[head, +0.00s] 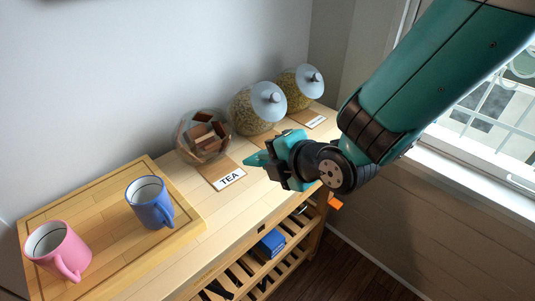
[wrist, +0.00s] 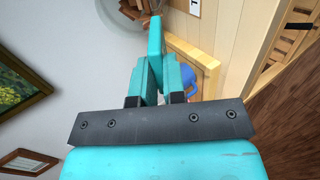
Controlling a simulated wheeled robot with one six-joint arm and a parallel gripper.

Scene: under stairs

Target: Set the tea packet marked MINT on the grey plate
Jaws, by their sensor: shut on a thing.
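A glass jar (head: 204,135) lies tilted on the wooden table behind a card lettered TEA (head: 229,179). Its mouth is uncovered, and brown and pale packets (head: 207,136) show inside. I cannot read a MINT mark on any of them. My gripper (head: 262,160) is above the table, to the right of the TEA card. In the wrist view, its teal fingers (wrist: 155,65) are close together. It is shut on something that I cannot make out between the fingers. No grey plate shows in either view.
A wooden board (head: 90,205) at left holds a pink mug (head: 57,250) and a blue mug (head: 150,203). A slatted shelf with a blue box (head: 271,243) is below. A window is at right.

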